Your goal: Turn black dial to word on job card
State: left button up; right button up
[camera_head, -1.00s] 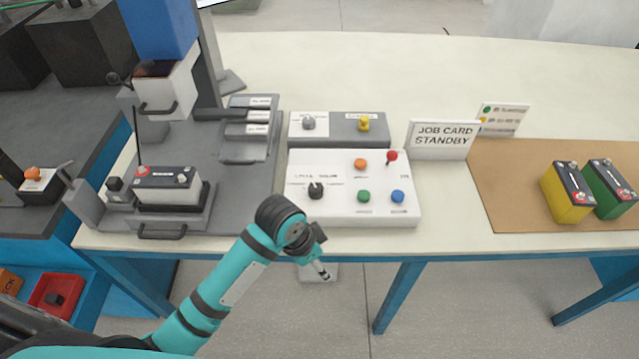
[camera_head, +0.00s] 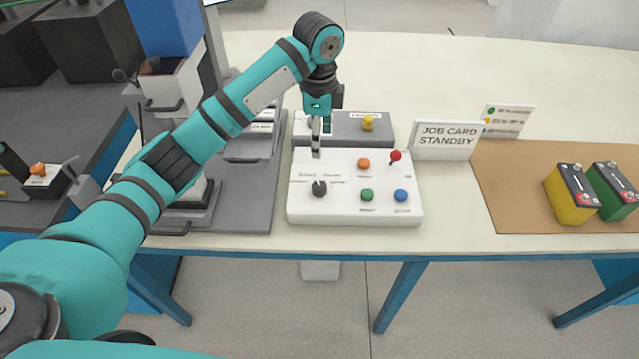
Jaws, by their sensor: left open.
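The black dial (camera_head: 319,189) sits on the left part of the white control panel (camera_head: 345,214). Small words are printed around it, too small to read surely. The job card (camera_head: 446,139) stands behind the panel to the right and reads "JOB CARD STANDBY". My left gripper (camera_head: 316,148) is open and empty, pointing down over the back left edge of the panel. It is behind and above the dial, apart from it. It partly hides the grey box behind the panel. My right gripper is not in view.
The panel also carries an orange button (camera_head: 364,162), a red-topped lever (camera_head: 395,156), a green button (camera_head: 367,195) and a blue button (camera_head: 401,196). A grey box (camera_head: 345,131) with a yellow knob (camera_head: 368,122) stands behind. Yellow and green batteries (camera_head: 571,204) stand at right.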

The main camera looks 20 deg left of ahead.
aim_at(319, 186)
pick_arm(q)
jog(key=f, duration=0.5)
jog(key=f+p, duration=0.1)
jog(key=f, duration=0.5)
jog(key=f+p, duration=0.1)
jog(key=f, duration=0.4)
jog(key=shift+w+f, duration=0.3)
jog(key=shift+f, duration=0.05)
jog(key=shift+c, duration=0.2)
jog(key=c, duration=1.1)
